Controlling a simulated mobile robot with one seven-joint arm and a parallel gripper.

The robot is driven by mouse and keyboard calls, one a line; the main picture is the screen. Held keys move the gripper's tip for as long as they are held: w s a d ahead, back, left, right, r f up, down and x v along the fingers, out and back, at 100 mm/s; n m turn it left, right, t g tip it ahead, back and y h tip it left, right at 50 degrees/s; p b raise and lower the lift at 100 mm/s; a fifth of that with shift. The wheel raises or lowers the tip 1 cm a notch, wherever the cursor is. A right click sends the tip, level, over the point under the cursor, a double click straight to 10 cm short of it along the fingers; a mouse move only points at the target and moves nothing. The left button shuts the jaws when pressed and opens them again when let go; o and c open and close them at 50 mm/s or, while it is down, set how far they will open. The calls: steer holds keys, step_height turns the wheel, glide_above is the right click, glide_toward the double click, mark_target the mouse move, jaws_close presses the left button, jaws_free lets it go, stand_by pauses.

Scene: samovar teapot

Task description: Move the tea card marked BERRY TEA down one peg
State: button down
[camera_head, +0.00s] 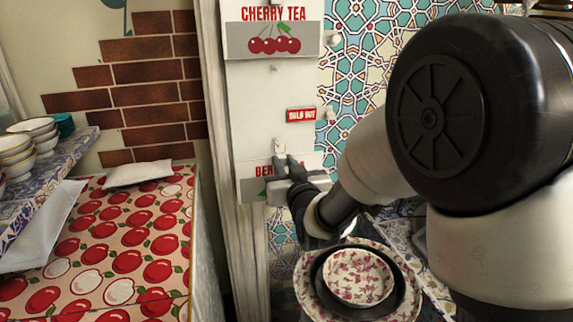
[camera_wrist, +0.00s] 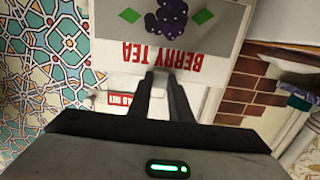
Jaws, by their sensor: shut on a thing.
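The BERRY TEA card (camera_head: 250,170) is at the lower part of the white board in the head view, its lettering partly hidden by my gripper. In the wrist view the card (camera_wrist: 205,52) appears upside down, with red lettering and dark berries on a grey panel. My gripper (camera_head: 284,164) is shut on the card at its lettered top edge. The two fingers (camera_wrist: 160,76) reach that edge in the wrist view. A pale peg (camera_head: 279,145) shows just above the gripper. Whether the card's hole is around a peg cannot be told.
A CHERRY TEA card (camera_head: 272,40) hangs higher on the board, with a small peg (camera_head: 273,68) below it. A red SOLD OUT sign (camera_head: 301,114) is at right. Stacked plates and a bowl (camera_head: 358,277) stand below my arm. An apple-patterned counter (camera_head: 120,235) is at left.

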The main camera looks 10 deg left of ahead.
steer(key=shift+p+x, duration=0.45)
steer(key=shift+x, duration=0.9)
steer(key=shift+w+a+f+b, duration=0.35)
steer(key=shift+w+f+b, duration=0.25)
steer(key=shift+b, duration=0.6)
steer(key=shift+w+r, duration=0.1)
steer(key=c, duration=1.5)
jaws_free()
steer(key=shift+c, duration=0.2)
